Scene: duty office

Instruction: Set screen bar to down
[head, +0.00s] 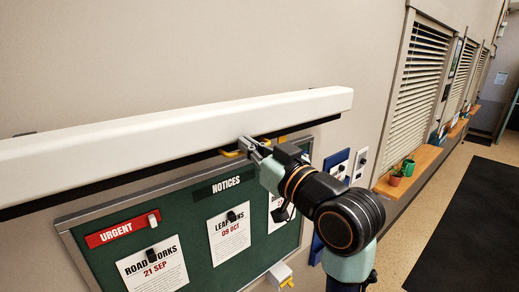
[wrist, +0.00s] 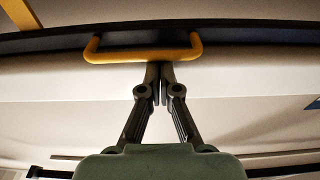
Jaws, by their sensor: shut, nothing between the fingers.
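The screen bar (head: 170,161) is a thin black bar along the underside of a long white housing (head: 180,128), above the notice board. It also crosses the top of the wrist view (wrist: 45,42). A yellow loop handle (wrist: 143,56) is fixed to the bar, and parts of it show on both sides of my gripper in the head view (head: 230,154). My gripper (head: 248,145) is at this handle. In the wrist view, its fingers (wrist: 160,68) are shut together and empty, tips at the handle's crosspiece. I cannot tell whether they touch it.
A green notice board (head: 200,192) with papers and a red urgent label (head: 122,230) is on the wall below. A small pale block with a yellow hook (head: 279,274) is at its lower edge. Right are a blue panel (head: 337,162), a switch plate (head: 360,162) and a plant sill (head: 408,178).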

